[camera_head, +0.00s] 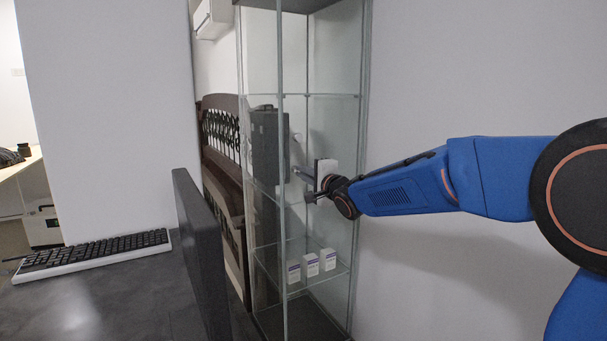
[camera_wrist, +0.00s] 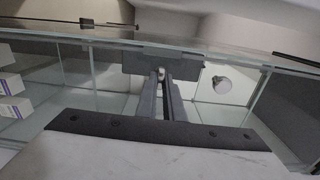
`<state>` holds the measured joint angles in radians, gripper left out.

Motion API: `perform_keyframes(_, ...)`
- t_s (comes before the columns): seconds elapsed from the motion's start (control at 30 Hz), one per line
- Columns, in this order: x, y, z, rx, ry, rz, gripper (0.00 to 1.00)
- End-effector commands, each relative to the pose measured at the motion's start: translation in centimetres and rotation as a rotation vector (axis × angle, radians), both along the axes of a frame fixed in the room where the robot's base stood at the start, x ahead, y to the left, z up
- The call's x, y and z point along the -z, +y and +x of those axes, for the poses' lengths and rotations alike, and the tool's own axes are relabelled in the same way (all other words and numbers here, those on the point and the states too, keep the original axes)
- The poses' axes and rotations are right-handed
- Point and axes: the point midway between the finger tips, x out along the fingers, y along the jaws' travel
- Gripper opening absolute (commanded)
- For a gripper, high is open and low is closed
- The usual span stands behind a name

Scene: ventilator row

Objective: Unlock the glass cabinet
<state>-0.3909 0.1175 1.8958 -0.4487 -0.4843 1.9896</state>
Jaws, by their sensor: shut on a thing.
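The glass cabinet (camera_head: 320,95) stands upright in the middle of the head view, with clear panes and thin metal edges. My gripper (camera_head: 303,179) is at its right front side, at mid height. In the wrist view my gripper's two fingers (camera_wrist: 160,80) are close together at the cabinet's glass. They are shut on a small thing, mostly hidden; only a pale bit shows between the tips. A dark grey block lies across the fingertips. A round pale grey disc (camera_wrist: 222,85), perhaps a lock or knob, is just right of them. I cannot tell whether the held thing touches it.
Several small white boxes (camera_head: 312,265) stand on a lower cabinet shelf. A dark desk (camera_head: 110,295) with a keyboard (camera_head: 95,252) and a thin dark panel (camera_head: 203,255) is at left. A brown wooden bench (camera_head: 222,165) is behind. A plain wall is at right.

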Motion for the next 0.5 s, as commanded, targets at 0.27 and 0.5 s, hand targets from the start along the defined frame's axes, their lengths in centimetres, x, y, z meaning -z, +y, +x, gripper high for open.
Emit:
perform_keyframes(0.27,0.14,-0.03,0.03,0.001,0.002,0.000,0.20)
perform_keyframes(0.5,0.06,-0.01,0.02,0.000,0.001,-0.001,0.27)
